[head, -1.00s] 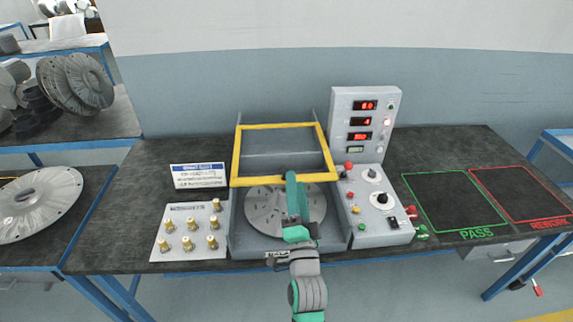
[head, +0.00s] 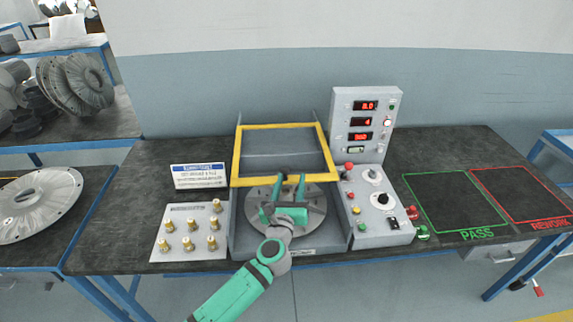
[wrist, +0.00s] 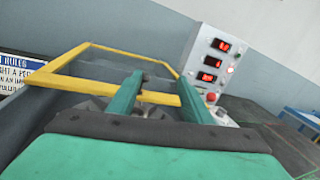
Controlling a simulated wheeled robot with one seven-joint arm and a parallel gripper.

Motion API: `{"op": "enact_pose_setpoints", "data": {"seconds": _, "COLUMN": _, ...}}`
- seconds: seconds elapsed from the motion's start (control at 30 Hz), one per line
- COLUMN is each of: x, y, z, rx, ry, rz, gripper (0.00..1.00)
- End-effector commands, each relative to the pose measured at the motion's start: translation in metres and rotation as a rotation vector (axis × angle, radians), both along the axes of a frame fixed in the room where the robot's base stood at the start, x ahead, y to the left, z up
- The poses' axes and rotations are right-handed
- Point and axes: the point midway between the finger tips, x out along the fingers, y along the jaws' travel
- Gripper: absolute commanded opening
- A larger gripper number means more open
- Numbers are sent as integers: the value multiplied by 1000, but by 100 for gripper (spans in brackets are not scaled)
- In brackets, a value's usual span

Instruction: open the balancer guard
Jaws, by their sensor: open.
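The balancer guard is a yellow rectangular frame (head: 332,158) over the back part of the grey balancer housing (head: 240,235). It appears raised, with its front bar low and the round grey plate (head: 312,222) showing in front of it. The guard also shows in the wrist view (wrist: 85,88). My gripper (head: 291,180) is open above the plate, its two green fingers pointing toward the front bar. In the wrist view the bar shows behind and between my fingers (wrist: 160,85). I cannot tell whether they touch it. My gripper partly hides the plate.
A control panel with knobs (head: 378,205) and a display tower (head: 365,120) stand right of the housing. A sign (head: 199,176) and a grey block with brass fittings (head: 190,232) are at its left. Green PASS (head: 455,200) and red REWORK (head: 525,190) areas at the right are empty.

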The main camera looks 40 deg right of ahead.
Motion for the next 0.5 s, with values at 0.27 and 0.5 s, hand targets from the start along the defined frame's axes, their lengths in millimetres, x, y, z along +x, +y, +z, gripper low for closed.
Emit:
{"op": "enact_pose_setpoints", "data": {"seconds": 0.27, "x": 18, "y": 20, "z": -17, "rx": 149, "ry": -95, "rz": 30, "gripper": 45}}
{"op": "enact_pose_setpoints", "data": {"seconds": 0.5, "x": 34, "y": 4, "z": -18, "rx": 154, "ry": -98, "rz": 29, "gripper": 45}}
